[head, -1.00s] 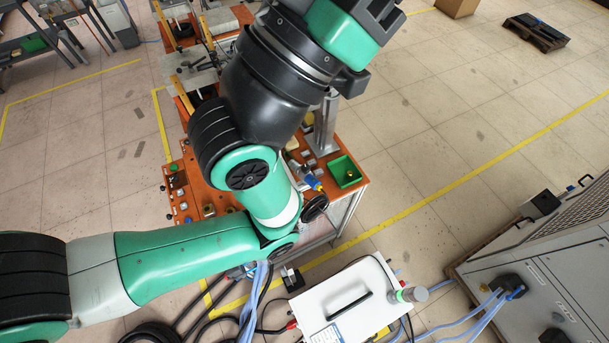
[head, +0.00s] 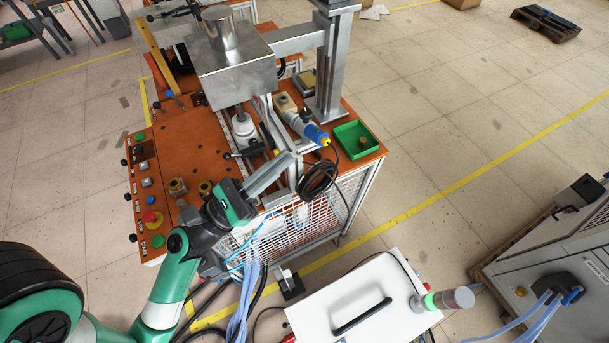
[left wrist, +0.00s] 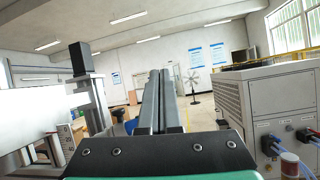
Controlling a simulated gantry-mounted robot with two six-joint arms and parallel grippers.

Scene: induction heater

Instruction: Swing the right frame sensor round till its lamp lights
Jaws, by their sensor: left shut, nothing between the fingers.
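My left gripper (head: 287,168) is at the front right of the orange machine table (head: 172,150), beside an upright metal frame (head: 281,140). Its two grey fingers are together with nothing between them, and they also show shut in the left wrist view (left wrist: 160,80). I cannot tell whether they touch the frame. I cannot pick out the right frame sensor or its lamp with certainty; the fingers and frame parts overlap there. A grey and blue cylindrical part (head: 312,130) lies just behind the fingers. My right gripper is not in view.
A coiled black cable (head: 319,180) hangs close to the fingers. A green tray (head: 355,139) sits at the table's right corner. A large metal block (head: 236,75) overhangs the table. A white cabinet (head: 350,300) with a black handle stands in front.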

